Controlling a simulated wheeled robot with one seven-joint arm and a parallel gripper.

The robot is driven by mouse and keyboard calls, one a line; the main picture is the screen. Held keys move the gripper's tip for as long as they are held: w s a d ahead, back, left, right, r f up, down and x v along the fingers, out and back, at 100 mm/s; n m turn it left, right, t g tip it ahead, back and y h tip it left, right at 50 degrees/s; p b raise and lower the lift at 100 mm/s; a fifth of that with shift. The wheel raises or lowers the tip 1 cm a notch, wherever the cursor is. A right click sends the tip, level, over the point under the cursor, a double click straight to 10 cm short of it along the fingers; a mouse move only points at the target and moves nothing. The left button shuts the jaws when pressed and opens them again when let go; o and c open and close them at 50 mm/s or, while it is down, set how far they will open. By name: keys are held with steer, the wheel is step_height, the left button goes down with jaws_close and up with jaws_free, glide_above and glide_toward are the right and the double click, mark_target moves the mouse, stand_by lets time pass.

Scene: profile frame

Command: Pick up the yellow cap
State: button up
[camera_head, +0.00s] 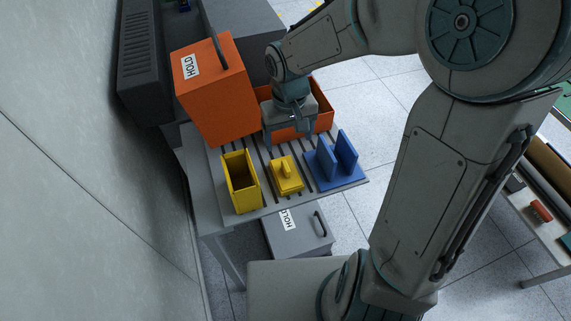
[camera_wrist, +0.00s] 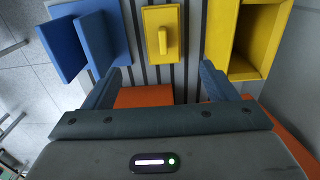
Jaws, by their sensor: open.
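The yellow cap (camera_head: 287,174) is a flat yellow plate with a raised grip bar on top. It lies on the slatted grey table between the yellow open box (camera_head: 240,180) and the blue bracket (camera_head: 334,163). In the wrist view the cap (camera_wrist: 162,34) is at the top middle, ahead of my gripper and framed between its fingers. My gripper (camera_wrist: 160,82) is open and empty, with its two fingers spread wide. In the head view my gripper (camera_head: 302,140) hangs above the table behind the cap, apart from it.
The blue bracket (camera_wrist: 88,44) with two upright plates stands left of the cap in the wrist view; the yellow box (camera_wrist: 248,40) stands right. An orange case (camera_head: 215,95) marked HOLD and an orange bin (camera_head: 325,117) are at the back. A grey HOLD case (camera_head: 300,232) is below the front edge.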

mark_target(286, 166)
step_height(286, 166, down, 8)
steer(key=shift+b, duration=0.6)
steer(key=shift+w+a+f, duration=0.1)
steer(key=shift+a+f, duration=0.05)
steer(key=shift+f, duration=1.2)
steer(key=shift+a+f, duration=0.15)
steer(key=shift+f, duration=1.15)
steer(key=c, duration=0.9)
